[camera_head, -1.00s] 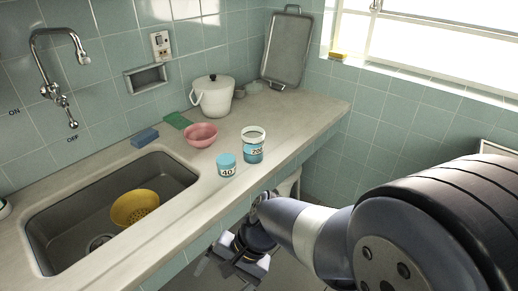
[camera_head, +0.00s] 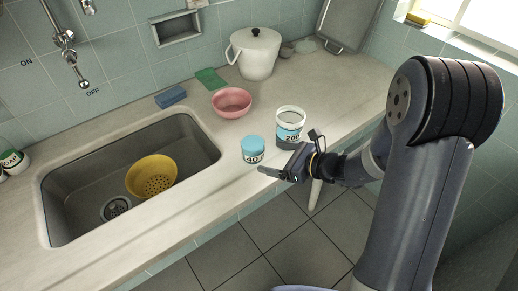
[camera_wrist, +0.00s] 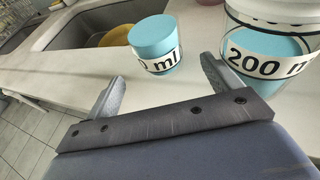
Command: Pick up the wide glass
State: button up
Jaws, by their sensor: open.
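The wider glass, a clear container with a white rim, blue contents and a "200" label (camera_head: 290,127), stands upright on the counter near its front edge. It fills the upper right of the wrist view (camera_wrist: 272,52), cut off at the top. A smaller light-blue jar marked "40" (camera_head: 253,150) stands to its left; in the wrist view the jar (camera_wrist: 155,42) shows beyond the gap between my fingertips. My gripper (camera_head: 276,160) is open and empty at the counter's front edge, close to both. In the wrist view (camera_wrist: 163,72) the right fingertip overlaps the wider glass; I cannot tell whether they touch.
A sink (camera_head: 60,215) with a yellow colander (camera_head: 151,177) lies left. Behind stand a pink bowl (camera_head: 232,102), a white lidded pot (camera_head: 256,54), a blue sponge (camera_head: 171,97) and a green cloth (camera_head: 210,79). Bare counter (camera_head: 345,100) lies right of the wider glass.

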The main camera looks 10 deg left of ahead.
aim_at(253, 152)
jog(key=p+x, duration=0.1)
jog(key=x, duration=0.7)
jog(key=shift+a, duration=0.15)
jog(key=shift+r, duration=0.1)
jog(key=c, duration=1.3)
